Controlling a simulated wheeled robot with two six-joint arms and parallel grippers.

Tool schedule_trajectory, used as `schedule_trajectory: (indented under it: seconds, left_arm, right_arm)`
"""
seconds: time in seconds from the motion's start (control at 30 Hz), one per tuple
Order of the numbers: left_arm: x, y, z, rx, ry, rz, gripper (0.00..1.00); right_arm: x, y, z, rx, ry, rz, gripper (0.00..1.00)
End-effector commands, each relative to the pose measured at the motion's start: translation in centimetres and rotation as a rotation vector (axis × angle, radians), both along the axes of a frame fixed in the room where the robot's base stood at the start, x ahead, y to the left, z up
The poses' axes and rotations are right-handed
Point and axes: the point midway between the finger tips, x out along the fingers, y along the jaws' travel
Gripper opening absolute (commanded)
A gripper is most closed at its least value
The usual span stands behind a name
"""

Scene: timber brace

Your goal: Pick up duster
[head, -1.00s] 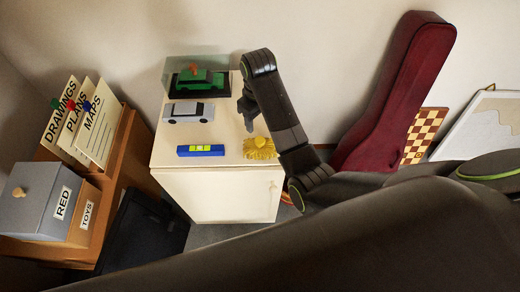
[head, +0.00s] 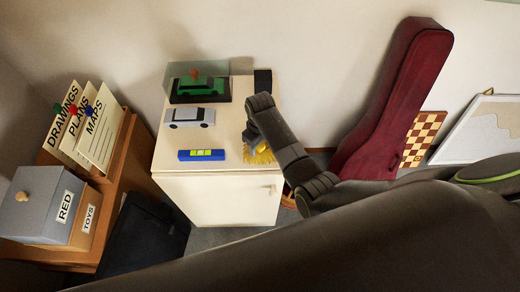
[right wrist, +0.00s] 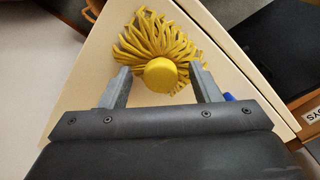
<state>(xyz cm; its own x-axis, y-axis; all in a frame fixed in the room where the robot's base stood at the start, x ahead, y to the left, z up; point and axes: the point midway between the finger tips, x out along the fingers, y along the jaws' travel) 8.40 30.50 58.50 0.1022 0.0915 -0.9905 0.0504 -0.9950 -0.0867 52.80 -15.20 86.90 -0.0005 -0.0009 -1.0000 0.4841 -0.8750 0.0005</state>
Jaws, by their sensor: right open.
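The duster is a yellow mop of strands with a round yellow knob. In the head view its strands (head: 262,157) show at the front right of the white cabinet top, partly hidden by my right gripper (head: 251,141). In the right wrist view the duster's knob (right wrist: 160,75) lies between the two grey fingers of my open right gripper (right wrist: 160,72), with a gap on each side. The strands fan out beyond the fingertips. I cannot tell how far the fingers are above the cabinet top. My left gripper is out of view.
The white cabinet (head: 215,195) also bears a blue level (head: 201,155), a silver toy car (head: 190,117), a green car in a clear case (head: 201,86) and a dark block (head: 263,80). A red instrument case (head: 398,95) leans right. A grey box (head: 42,205) stands left.

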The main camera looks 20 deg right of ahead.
Motion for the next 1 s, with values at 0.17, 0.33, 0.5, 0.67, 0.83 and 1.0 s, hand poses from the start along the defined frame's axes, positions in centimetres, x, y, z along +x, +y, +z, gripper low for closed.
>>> schedule_trajectory:
  seconds: [0.17,0.33,0.5,0.67,0.83,1.0]
  left_arm:
    - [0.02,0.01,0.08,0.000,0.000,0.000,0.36]
    - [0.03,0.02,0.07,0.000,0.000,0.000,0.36]
    - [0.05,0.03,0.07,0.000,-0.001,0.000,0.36]
    - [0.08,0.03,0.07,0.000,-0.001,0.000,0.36]
    - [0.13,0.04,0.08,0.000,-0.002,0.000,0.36]
    - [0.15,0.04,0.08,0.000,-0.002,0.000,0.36]
  right_arm:
    - [-0.05,0.03,-1.30,0.001,0.000,0.000,0.57]
    - [-0.01,0.04,-1.45,0.001,-0.002,0.000,0.57]
    - [-0.02,0.05,-1.43,0.001,0.000,0.000,0.47]
    - [-0.02,0.04,-1.42,0.001,0.000,0.000,0.26]
    - [-0.01,0.05,-1.40,0.002,-0.001,0.000,0.08]
    - [-0.01,0.05,-1.38,0.002,-0.001,0.000,0.08]
